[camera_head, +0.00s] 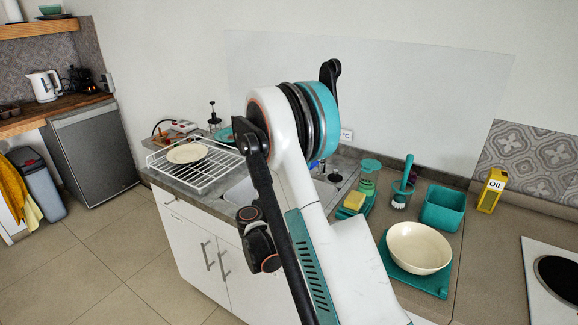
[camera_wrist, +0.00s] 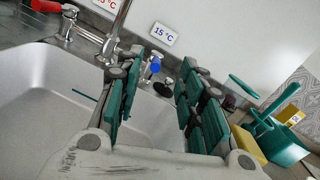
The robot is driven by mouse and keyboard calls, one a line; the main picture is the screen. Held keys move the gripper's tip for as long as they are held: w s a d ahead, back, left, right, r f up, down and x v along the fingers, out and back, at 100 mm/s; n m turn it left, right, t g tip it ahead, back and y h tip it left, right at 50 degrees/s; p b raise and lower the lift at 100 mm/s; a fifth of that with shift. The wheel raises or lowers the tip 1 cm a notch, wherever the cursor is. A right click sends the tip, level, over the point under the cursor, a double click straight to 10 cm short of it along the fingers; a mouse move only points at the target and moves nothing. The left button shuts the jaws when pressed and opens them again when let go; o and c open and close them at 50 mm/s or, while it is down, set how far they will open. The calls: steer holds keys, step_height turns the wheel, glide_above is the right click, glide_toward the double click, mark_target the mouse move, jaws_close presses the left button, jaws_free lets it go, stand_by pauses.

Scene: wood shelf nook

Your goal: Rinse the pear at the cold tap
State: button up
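No pear shows in either view. My gripper (camera_wrist: 160,78) is open and empty in the wrist view, its two teal-padded fingers well apart. The metal spout (camera_wrist: 122,16) rises left of the fingers, with a red knob (camera_wrist: 67,10) farther left. The grey sink (camera_wrist: 45,95) lies below and left of the gripper; the fingers and palm hide part of it. In the head view my arm hides my gripper, the spout and much of the sink (camera_head: 240,191).
Left of the sink, a wire rack (camera_head: 215,165) holds a plate (camera_head: 187,153). On the right counter are a yellow sponge (camera_head: 354,200), a brush (camera_head: 402,190), a teal tub (camera_head: 443,207), a cream bowl (camera_head: 419,247) and an oil tin (camera_head: 492,190).

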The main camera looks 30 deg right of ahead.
steer(key=shift+m+g, duration=0.7)
steer(key=shift+m, duration=0.2)
steer(key=f+b+x, duration=0.1)
steer(key=x, duration=0.3)
steer(key=f+b+x, duration=0.1)
steer(key=x, duration=0.4)
steer(key=f+b+x, duration=0.1)
steer(key=x, duration=0.3)
steer(key=shift+d+f, duration=0.1)
steer(key=shift+d, duration=0.15)
steer(key=shift+c, duration=0.6)
jaws_close()
